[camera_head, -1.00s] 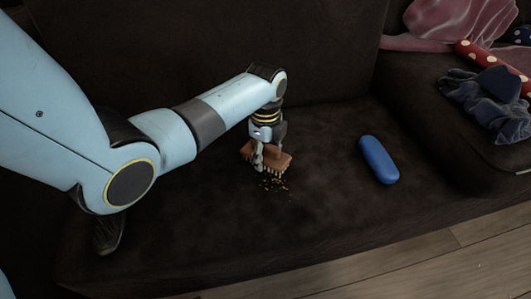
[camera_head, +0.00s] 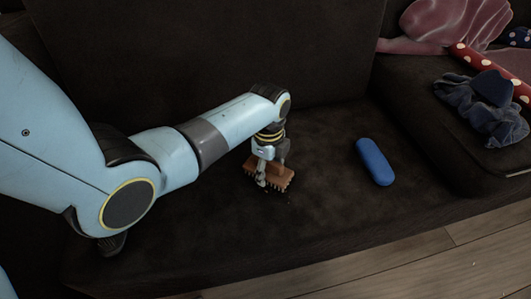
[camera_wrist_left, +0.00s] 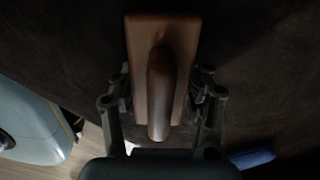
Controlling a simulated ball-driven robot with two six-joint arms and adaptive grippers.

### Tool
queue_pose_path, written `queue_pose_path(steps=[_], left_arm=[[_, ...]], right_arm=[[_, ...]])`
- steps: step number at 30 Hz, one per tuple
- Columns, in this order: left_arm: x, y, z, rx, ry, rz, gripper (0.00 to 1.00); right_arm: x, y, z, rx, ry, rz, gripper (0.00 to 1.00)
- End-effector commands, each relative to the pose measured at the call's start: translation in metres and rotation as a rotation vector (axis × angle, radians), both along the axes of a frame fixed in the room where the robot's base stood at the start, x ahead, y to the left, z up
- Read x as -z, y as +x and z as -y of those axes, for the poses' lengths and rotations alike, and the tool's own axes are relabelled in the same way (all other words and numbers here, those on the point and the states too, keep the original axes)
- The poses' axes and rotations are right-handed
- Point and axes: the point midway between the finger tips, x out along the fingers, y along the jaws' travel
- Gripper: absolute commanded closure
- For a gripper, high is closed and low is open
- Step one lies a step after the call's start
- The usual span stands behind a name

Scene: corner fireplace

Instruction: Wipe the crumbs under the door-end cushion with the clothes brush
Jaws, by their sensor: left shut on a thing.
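The clothes brush (camera_head: 283,181) has a brown wooden back and short bristles. It rests bristles down, or nearly so, on the dark sofa seat (camera_head: 220,225). My left gripper (camera_head: 266,170) is shut on its raised handle from above. In the left wrist view the brush's block and rounded handle (camera_wrist_left: 161,95) sit between the two fingers. The crumbs are mostly hidden under or behind the brush; at most a few dark specks show by its near edge. I cannot tell which cushion is the door-end one. My right gripper is not in view.
A blue oblong case (camera_head: 375,162) lies on the seat to the right of the brush. Crumpled blue cloth (camera_head: 485,105), a red dotted roll (camera_head: 478,62) and a pink cloth (camera_head: 435,22) lie on the right part. The seat's front is clear, with wood floor (camera_head: 440,260) beyond its edge.

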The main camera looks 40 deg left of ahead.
Motion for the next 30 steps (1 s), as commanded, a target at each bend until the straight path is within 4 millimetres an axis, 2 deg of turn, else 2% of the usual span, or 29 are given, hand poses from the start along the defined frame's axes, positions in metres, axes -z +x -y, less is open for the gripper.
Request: queue_pose_path(steps=[7, 16, 24, 30], left_arm=[[-0.001, -0.006, 0.007, 0.000, 0.000, 0.000, 0.77], [-0.001, -0.024, 0.029, 0.000, -0.001, 0.001, 0.77], [0.003, -0.032, 0.036, 0.000, 0.001, 0.000, 0.77], [0.003, -0.044, 0.050, 0.000, -0.001, -0.003, 0.77]], right_arm=[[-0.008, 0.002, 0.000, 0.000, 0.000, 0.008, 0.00], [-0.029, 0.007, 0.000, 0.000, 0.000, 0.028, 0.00], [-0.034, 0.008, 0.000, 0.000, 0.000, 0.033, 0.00], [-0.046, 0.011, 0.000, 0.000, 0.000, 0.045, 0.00]])
